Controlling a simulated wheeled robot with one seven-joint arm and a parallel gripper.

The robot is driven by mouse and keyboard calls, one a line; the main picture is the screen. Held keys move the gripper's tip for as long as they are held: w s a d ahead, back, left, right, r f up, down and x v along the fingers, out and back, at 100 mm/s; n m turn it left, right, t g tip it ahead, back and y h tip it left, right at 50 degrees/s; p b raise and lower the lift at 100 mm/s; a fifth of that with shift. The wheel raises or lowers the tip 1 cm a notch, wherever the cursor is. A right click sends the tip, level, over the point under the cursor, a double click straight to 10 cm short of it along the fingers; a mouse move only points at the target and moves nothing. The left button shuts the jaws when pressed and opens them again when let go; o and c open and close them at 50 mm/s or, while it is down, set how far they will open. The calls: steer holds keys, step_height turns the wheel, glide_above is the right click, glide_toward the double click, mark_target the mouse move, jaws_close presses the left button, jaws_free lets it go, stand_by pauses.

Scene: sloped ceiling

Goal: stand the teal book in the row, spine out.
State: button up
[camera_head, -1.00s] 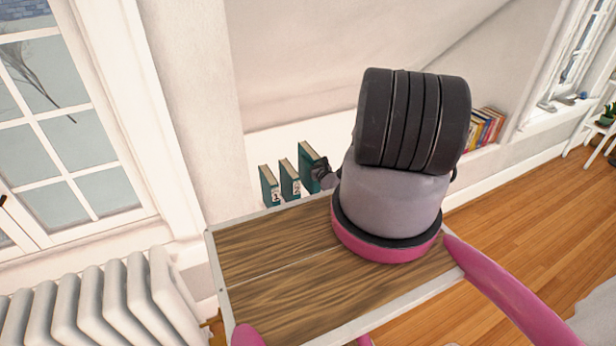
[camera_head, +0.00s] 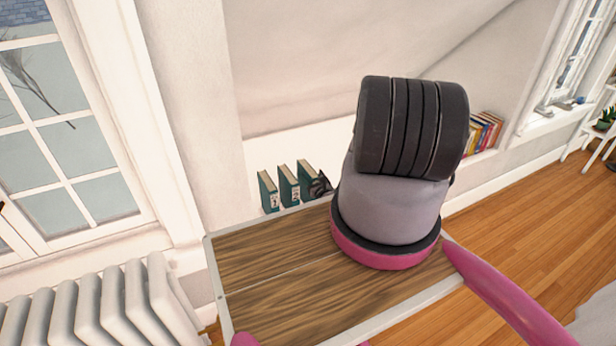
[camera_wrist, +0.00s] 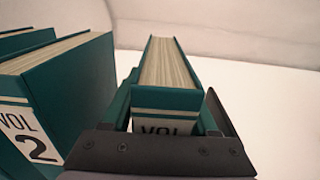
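The teal book (camera_wrist: 167,96) stands upright between the fingers of my gripper (camera_wrist: 165,120) in the wrist view, its spine with "VOL" facing the camera. The fingers lie along both its sides, and the lower spine is hidden by the gripper. In the head view the teal book (camera_head: 306,172) stands at the right end of the row, with my gripper (camera_head: 320,185) at its front. Left of it stand the teal volume 2 (camera_head: 288,183) and volume 1 (camera_head: 268,190), spines out. In the wrist view a gap separates the held book from volume 2 (camera_wrist: 70,95).
The books stand on a white ledge (camera_head: 395,143) by the wall. A wood-topped surface with a pale rim (camera_head: 270,255) is in front. To the right of the held book the ledge is clear. More books (camera_head: 482,132) stand farther right.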

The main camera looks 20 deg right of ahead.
steer(key=shift+o, duration=0.2)
steer(key=shift+r, duration=0.15)
steer(key=s, duration=1.2)
steer(key=shift+d, duration=0.2)
